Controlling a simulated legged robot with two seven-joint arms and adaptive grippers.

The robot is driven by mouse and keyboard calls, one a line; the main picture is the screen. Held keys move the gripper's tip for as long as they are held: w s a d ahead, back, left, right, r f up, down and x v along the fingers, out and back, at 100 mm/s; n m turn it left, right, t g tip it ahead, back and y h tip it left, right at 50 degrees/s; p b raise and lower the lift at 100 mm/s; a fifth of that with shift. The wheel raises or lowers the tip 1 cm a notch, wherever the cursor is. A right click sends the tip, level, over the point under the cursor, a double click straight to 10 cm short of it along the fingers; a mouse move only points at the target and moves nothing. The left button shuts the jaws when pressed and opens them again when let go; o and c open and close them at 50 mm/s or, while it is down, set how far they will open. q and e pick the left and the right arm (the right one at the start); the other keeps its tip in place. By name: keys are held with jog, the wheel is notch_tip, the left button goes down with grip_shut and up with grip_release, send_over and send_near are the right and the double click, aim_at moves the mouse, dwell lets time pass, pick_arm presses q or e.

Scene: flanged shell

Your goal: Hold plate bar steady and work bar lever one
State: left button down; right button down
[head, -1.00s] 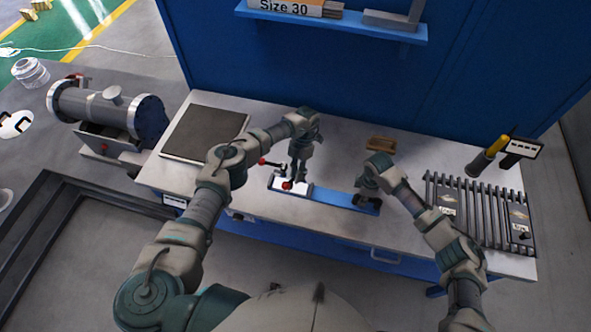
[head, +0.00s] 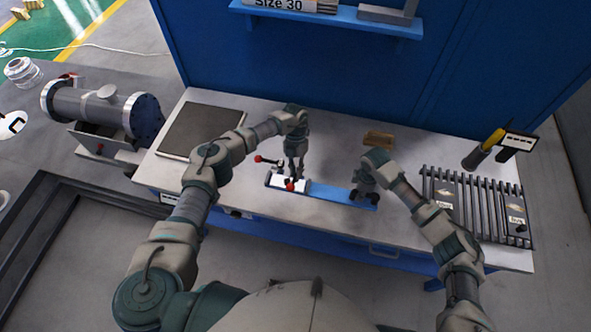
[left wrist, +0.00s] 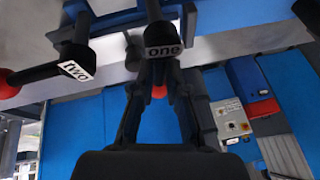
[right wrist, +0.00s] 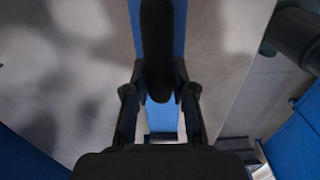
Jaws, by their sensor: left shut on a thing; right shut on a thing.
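The blue plate bar (head: 328,192) lies along the front of the bench, with a white plate at its left end. Lever one (left wrist: 162,38), black with a "one" label, stands between the fingers of my left gripper (left wrist: 158,85), which is shut on it. A red knob shows between those fingers. Lever two (left wrist: 60,72), black with a "two" label and red knob, is beside it, apart from the fingers. In the head view my left gripper (head: 296,176) is over the white plate. My right gripper (right wrist: 160,92) is shut on the black bar handle (right wrist: 157,45) at the bar's right end.
A wooden block (head: 379,139) lies behind the bar. A dark square plate (head: 201,131) is at the bench's left, and a slatted rack (head: 475,205) is at its right. A blue wall with a shelf (head: 330,17) closes off the back.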

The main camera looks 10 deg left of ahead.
pick_arm(q)
jog(key=shift+s+d+f, duration=0.1)
jog(key=shift+s+d, duration=0.05)
jog(key=shift+d, duration=0.2)
pick_arm(e)
jog(key=shift+a, duration=0.1)
pick_arm(q)
jog(key=c, duration=1.3)
grip_release()
jog(key=shift+o, duration=0.6)
pick_arm(e)
jog(key=shift+f, duration=0.1)
jog(key=shift+d, duration=0.2)
pick_arm(q)
jog(key=v, duration=1.2)
pick_arm(e)
jog(key=c, duration=0.9)
grip_release()
pick_arm(q)
jog(key=shift+w+f, duration=0.1)
jog(key=shift+w, duration=0.2)
pick_arm(e)
jog(key=shift+w, duration=0.1)
